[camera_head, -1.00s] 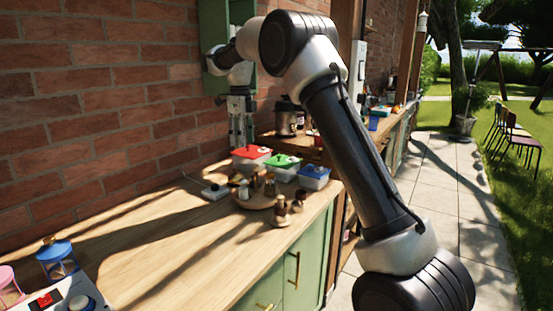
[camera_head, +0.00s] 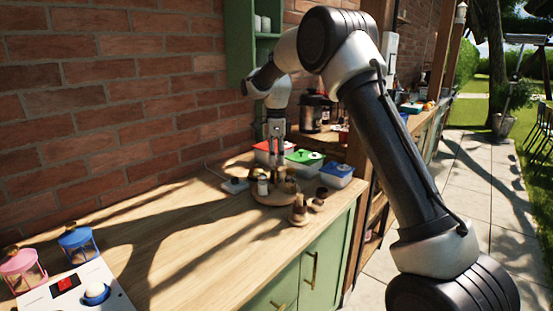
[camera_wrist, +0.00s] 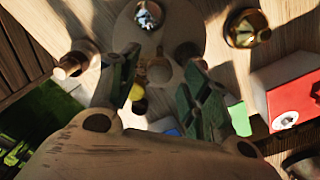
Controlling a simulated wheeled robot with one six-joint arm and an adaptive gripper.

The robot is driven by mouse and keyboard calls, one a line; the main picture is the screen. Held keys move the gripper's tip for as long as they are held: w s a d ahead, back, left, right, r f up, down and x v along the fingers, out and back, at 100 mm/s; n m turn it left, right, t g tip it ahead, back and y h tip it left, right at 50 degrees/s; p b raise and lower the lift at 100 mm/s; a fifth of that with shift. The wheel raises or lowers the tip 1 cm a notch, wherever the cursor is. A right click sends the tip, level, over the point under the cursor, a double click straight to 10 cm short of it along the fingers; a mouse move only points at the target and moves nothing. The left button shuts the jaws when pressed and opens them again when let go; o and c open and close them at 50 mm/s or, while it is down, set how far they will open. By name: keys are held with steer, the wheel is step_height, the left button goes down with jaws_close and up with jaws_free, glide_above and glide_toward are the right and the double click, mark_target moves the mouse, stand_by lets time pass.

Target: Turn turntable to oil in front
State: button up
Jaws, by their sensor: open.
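The wooden turntable (camera_head: 272,199) stands on the counter near its far right end and holds several small bottles and jars. In the wrist view the round turntable (camera_wrist: 191,28) lies below my gripper, with a shiny-topped container (camera_wrist: 149,14) on it and a yellow item partly hidden between the fingers. I cannot tell which container is the oil. My gripper (camera_head: 277,162) points down above the back of the turntable. In the wrist view my gripper (camera_wrist: 160,95) has its two fingers apart, with nothing clearly held between them.
Lidded boxes with red (camera_head: 268,147), green (camera_head: 304,158) and blue (camera_head: 337,172) lids stand just behind and right. Two small wooden-based items (camera_head: 299,212) stand at the turntable's front right. A white socket block (camera_head: 235,186) lies left. The counter's left middle is clear.

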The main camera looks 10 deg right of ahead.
steer(key=shift+f, duration=0.4)
jaws_close()
steer(key=shift+m, duration=1.7)
jaws_free()
steer(key=shift+r, duration=0.1)
